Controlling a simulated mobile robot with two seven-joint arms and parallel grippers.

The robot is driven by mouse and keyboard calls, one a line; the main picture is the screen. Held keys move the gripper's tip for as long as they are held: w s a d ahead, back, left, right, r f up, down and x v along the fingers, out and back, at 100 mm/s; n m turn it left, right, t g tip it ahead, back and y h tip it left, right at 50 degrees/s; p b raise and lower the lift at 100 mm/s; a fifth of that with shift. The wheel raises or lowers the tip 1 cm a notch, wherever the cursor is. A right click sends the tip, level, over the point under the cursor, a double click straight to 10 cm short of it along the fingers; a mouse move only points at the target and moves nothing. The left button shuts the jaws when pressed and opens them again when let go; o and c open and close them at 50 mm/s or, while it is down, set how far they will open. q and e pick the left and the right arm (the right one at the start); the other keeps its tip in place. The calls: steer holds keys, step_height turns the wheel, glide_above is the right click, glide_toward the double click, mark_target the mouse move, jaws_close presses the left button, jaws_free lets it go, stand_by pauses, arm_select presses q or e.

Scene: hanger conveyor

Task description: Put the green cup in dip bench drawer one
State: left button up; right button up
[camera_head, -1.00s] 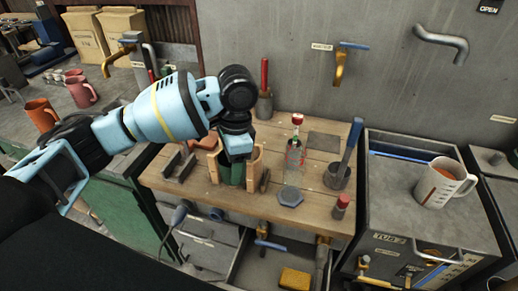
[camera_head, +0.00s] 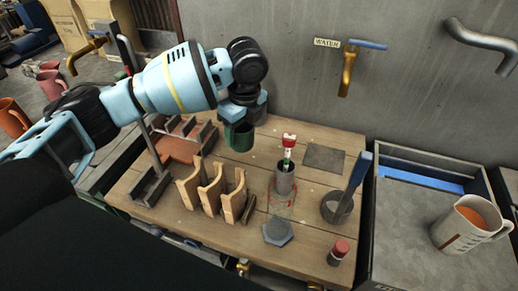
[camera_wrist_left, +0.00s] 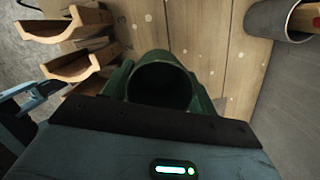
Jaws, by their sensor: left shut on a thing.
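My left gripper (camera_head: 243,108) is shut on the green cup (camera_head: 239,137) and holds it above the back of the wooden bench top. In the left wrist view the green cup (camera_wrist_left: 160,82) sits upright between the fingers with its dark open mouth facing the camera. The wooden cradle (camera_head: 212,190) stands empty on the bench, in front and to the left of the cup. The dip bench drawers are below the bench front and mostly out of view. My right gripper is not in view.
A measuring jug (camera_head: 470,224) is at the right. A water tap (camera_head: 347,68) is on the wall.

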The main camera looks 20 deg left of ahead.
mark_target(241, 147)
arm_select(q)
steer(key=shift+f, duration=0.6)
steer(key=shift+s+r, duration=0.15)
steer(key=shift+r, duration=0.1)
steer(key=shift+f, duration=0.3)
step_height(241, 147, down, 4)
steer(key=shift+r, duration=0.1)
steer(key=shift+f, duration=0.3)
step_height(241, 147, down, 4)
steer(key=shift+f+b, duration=0.25)
steer(key=shift+b, duration=0.1)
steer(key=shift+f, duration=0.2)
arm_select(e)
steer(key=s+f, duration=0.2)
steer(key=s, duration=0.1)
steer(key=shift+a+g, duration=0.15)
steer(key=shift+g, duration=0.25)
arm_select(q)
steer(key=shift+f, duration=0.15)
